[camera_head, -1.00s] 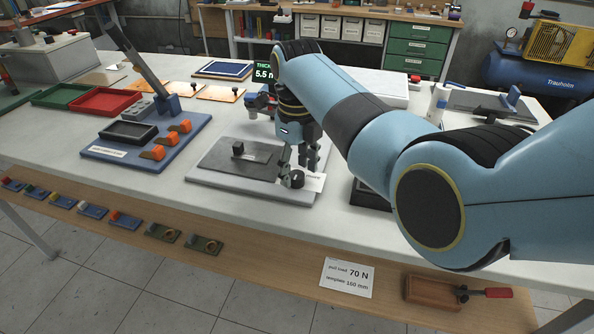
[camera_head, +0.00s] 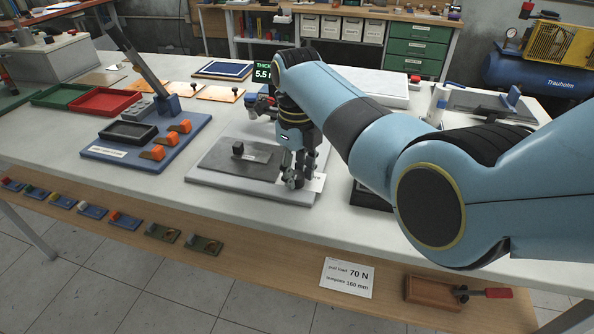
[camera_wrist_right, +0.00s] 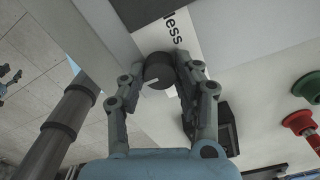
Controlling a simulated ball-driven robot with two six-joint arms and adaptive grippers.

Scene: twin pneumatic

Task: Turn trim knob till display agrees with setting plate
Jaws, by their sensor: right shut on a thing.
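The dark round trim knob (camera_wrist_right: 158,68) shows in the right wrist view with a pale mark on its near side. My right gripper (camera_wrist_right: 160,84) has a finger on each side of it and is shut on it. In the head view my right gripper (camera_head: 294,182) reaches down to the near right corner of the grey base plate (camera_head: 215,176), and its fingers mostly hide the knob. The dark display (camera_head: 263,72) shows green characters reading 5.5, cut off by my arm. A white plate (camera_head: 347,277) reads pull load 70 N, template 160 mm.
A white label beside the knob shows "less" in the wrist view (camera_wrist_right: 174,28). A small black post (camera_head: 238,149) stands on the base plate. A blue board (camera_head: 105,151) with orange clamps lies to the left. Red and green knobs (camera_wrist_right: 298,121) show at the wrist view's right.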

